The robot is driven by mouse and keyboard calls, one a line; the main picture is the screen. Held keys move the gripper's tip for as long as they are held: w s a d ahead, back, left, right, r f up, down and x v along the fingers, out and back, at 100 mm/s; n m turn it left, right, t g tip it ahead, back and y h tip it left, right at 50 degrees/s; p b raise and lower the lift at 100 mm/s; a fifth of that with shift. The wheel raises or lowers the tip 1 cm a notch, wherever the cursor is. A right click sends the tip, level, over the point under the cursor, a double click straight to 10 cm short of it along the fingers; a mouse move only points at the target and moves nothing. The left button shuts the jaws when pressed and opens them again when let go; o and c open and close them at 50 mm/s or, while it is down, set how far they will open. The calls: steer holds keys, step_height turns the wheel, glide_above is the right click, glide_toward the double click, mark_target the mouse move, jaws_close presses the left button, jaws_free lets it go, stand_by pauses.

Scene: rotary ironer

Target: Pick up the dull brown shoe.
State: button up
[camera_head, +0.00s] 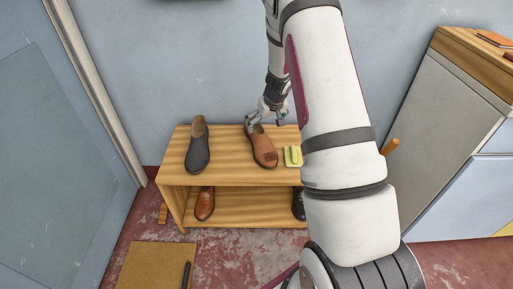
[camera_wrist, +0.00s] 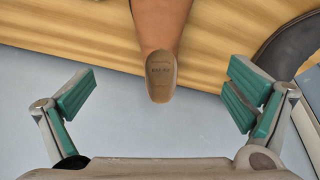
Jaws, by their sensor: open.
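The dull brown shoe (camera_head: 264,149) stands on the top board of a wooden rack, its heel end toward the wall. In the wrist view its heel and opening (camera_wrist: 162,72) show between the finger pads, with clear space on both sides. My gripper (camera_head: 265,119) is open and empty, above the heel end near the wall. It also shows in the wrist view (camera_wrist: 162,84), with a green-padded finger on each side. The arm hides the right part of the rack.
A dark grey shoe (camera_head: 198,146) stands left on the rack top (camera_head: 228,138). A shinier brown shoe (camera_head: 204,204) and a black shoe (camera_head: 298,204) are on the lower shelf. A cabinet (camera_head: 440,130) stands right.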

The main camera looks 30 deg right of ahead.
mark_target(260, 140)
steer(key=b+x, duration=0.4)
steer(key=x, duration=0.9)
steer(key=shift+a+f, duration=0.1)
steer(key=shift+f, duration=0.35)
steer(key=c, duration=1.7)
steer(key=shift+r, duration=0.1)
